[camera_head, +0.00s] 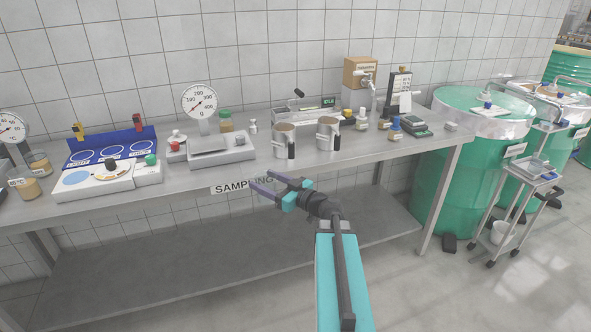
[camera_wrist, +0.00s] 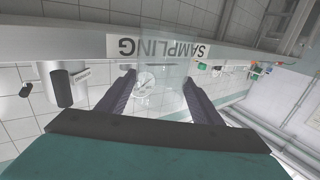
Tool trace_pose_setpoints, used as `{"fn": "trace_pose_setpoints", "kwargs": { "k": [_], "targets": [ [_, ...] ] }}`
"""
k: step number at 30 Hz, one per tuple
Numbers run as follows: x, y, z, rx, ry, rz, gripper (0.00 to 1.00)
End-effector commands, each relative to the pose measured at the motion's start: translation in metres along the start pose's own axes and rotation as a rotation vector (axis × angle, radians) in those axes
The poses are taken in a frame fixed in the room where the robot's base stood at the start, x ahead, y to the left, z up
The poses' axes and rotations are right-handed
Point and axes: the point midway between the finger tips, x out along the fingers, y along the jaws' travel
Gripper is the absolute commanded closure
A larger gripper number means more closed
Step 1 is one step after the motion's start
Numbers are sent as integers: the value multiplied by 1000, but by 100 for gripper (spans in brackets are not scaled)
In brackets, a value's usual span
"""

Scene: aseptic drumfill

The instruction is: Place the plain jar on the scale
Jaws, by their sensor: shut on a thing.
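My gripper (camera_head: 264,187) is in front of the bench's front edge, by the SAMPLING label. In the wrist view (camera_wrist: 159,82) its fingers are shut on a faint, see-through body, which looks like the plain jar (camera_wrist: 165,72), clear and unlabelled. The jar can hardly be made out in the head view. The scale (camera_head: 222,155) stands on the bench, behind and left of my gripper. It has a flat grey plate and a round dial (camera_head: 200,100) on a post. The jar is apart from the scale.
Two steel mugs (camera_head: 284,142) (camera_head: 328,134) with black handles stand right of the scale. A white device (camera_head: 95,181) and blue rack (camera_head: 112,150) stand left of it. Another dial scale (camera_head: 12,127) is at the far left. Green drums (camera_head: 470,150) stand right of the bench.

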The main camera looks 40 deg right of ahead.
Motion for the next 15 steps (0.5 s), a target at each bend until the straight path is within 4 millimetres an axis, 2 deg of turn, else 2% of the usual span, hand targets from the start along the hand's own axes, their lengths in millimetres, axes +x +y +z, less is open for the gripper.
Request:
{"fn": "trace_pose_setpoints", "kwargs": {
  "k": [1,6,11,15],
  "targets": [
    [8,-18,9,1,0,-40,64],
    [30,-75,28,-1,3,-175,64],
    [45,-134,46,-2,5,-314,64],
    [54,-191,62,-2,6,-444,64]
  ]
}}
